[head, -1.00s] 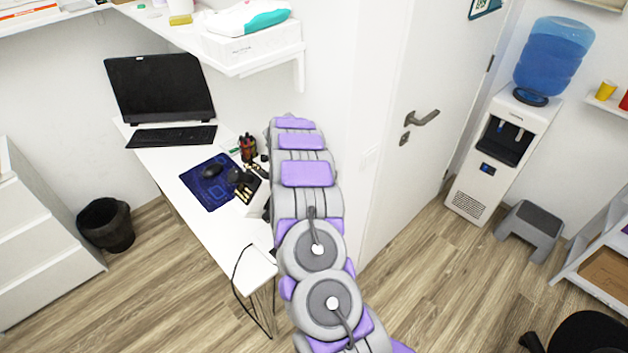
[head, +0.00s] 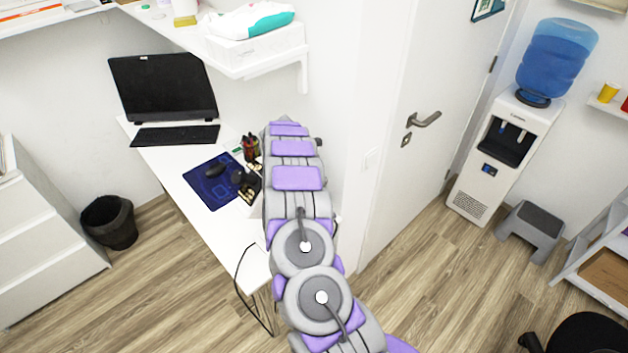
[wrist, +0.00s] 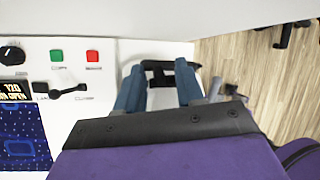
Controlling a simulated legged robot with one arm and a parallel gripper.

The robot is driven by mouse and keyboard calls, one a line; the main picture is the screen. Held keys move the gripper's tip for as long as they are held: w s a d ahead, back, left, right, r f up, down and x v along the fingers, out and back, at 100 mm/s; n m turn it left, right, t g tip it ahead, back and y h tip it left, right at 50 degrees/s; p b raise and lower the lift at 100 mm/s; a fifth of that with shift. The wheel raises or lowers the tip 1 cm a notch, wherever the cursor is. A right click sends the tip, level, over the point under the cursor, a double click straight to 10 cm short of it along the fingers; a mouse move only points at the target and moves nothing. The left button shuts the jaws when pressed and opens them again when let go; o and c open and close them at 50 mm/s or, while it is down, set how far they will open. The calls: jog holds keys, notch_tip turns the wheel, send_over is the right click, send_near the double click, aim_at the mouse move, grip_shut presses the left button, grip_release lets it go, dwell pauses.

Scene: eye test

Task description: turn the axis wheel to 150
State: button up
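In the wrist view, a white panel (wrist: 95,85) carries a black round knob (wrist: 12,54), a green button (wrist: 56,55), a red button (wrist: 92,56) and a black lever (wrist: 68,90). A dark display (wrist: 13,91) at the left edge seems to read 120, with a blurred second line. I cannot tell for sure which part is the axis wheel. My gripper (wrist: 159,75) is right of the buttons, its two blue fingers wide apart. A black part (wrist: 158,68) shows between the fingertips; contact is unclear. In the head view my arm hides the gripper and most of the panel.
A white desk (head: 225,232) holds a monitor (head: 163,86), keyboard (head: 175,135), blue mat (head: 207,188) and pen cup (head: 251,148). A door (head: 410,160) and water cooler (head: 500,155) stand to the right. Wooden floor (head: 175,285) is open in front.

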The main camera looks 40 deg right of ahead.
jog(key=p+v, duration=0.1)
jog(key=v, duration=1.6)
jog(key=shift+r+p, duration=0.2)
jog(key=shift+p, duration=0.15)
jog(key=shift+d, duration=0.1)
jog(key=shift+c, duration=0.2)
